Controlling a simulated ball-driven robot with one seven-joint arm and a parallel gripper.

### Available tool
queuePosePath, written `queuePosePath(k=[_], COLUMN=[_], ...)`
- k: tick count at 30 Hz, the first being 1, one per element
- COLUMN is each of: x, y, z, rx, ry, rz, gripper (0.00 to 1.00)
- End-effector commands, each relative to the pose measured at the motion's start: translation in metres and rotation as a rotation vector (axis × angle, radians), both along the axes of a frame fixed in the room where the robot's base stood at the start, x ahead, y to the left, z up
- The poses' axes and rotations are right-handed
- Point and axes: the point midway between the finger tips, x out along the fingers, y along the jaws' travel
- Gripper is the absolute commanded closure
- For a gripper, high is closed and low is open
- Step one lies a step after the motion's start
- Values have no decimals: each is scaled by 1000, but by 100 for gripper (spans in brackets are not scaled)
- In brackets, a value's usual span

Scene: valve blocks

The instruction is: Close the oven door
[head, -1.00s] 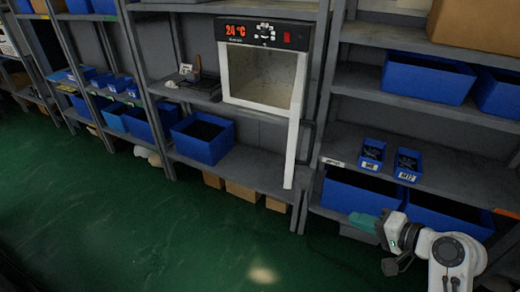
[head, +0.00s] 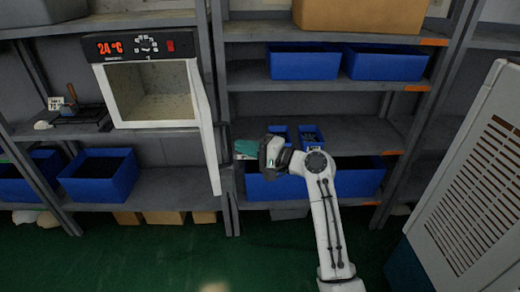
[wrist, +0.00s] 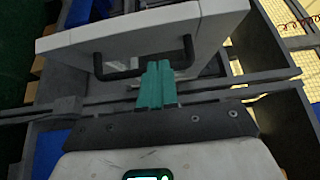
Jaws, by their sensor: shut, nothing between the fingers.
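The oven (head: 150,90) sits on a shelf at the left of the head view, with a red "24 °C" display and its cavity exposed. Its white door (head: 207,130) stands open, swung outward from the right side and seen nearly edge-on. My gripper (head: 244,149), with teal fingers, is just right of the door. In the wrist view the door (wrist: 150,38) spans the top, with a black handle (wrist: 118,73) on its face. My shut, empty fingers (wrist: 155,85) overlap the handle's middle in that view; I cannot tell whether they touch it.
Shelves with blue bins (head: 305,62) stand behind and right of my arm. Two small blue bins (head: 312,137) and larger ones are close behind my gripper. A grey shelf post (head: 222,110) stands near the door. A white vented cabinet (head: 470,180) is at right. Green floor is open in front.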

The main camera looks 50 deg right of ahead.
Motion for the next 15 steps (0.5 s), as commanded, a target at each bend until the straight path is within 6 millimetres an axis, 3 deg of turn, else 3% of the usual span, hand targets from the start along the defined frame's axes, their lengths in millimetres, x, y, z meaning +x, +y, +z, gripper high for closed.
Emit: queuePosePath(k=[2,6,15], x=[15,25,34], y=[3,21,34], z=[2,2,-1], rx=[0,-1,0], ry=[0,2,2], rz=[2,2,-1], gripper=[100,100,100])
